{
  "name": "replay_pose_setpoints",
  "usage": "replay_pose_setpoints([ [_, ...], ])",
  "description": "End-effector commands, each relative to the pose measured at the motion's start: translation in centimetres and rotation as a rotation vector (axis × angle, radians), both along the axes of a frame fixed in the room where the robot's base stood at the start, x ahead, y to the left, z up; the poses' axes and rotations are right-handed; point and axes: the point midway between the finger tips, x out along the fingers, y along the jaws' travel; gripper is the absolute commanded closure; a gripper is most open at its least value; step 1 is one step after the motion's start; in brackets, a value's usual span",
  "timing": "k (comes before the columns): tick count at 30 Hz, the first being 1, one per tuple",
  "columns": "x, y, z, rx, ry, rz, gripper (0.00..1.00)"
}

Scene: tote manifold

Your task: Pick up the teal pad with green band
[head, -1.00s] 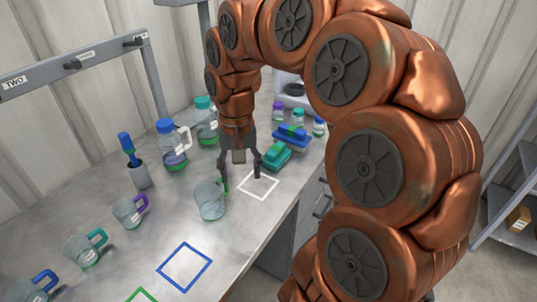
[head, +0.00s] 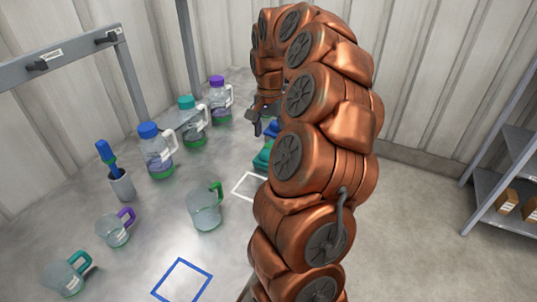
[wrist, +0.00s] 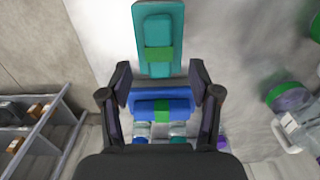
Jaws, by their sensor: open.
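The teal pad with a green band (wrist: 158,35) lies on the counter at the top middle of the wrist view, beyond my fingertips. In the head view the teal pad (head: 262,158) is mostly hidden behind my arm. My gripper (wrist: 160,82) is open and empty, with its fingers on either side of a blue pad with a green band (wrist: 145,107). I cannot tell its height above that pad. In the head view my gripper (head: 261,124) is over the far part of the counter, partly hidden by my arm.
Bottles with blue (head: 148,130), teal (head: 185,102) and purple (head: 217,80) caps line the back. A green-handled jug (head: 205,208) stands near a white outlined square (head: 240,188). A blue outlined square (head: 183,281) is bare.

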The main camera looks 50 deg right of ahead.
Motion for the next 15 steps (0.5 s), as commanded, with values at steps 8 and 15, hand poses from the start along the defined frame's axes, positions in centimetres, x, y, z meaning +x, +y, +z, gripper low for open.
replay_pose_setpoints([
  [8, -0.1, 0.1, -1.6, 0.001, 0.001, 0.003, 0.38],
  [15, -0.1, 0.3, -4.8, 0.004, 0.004, 0.006, 0.38],
])
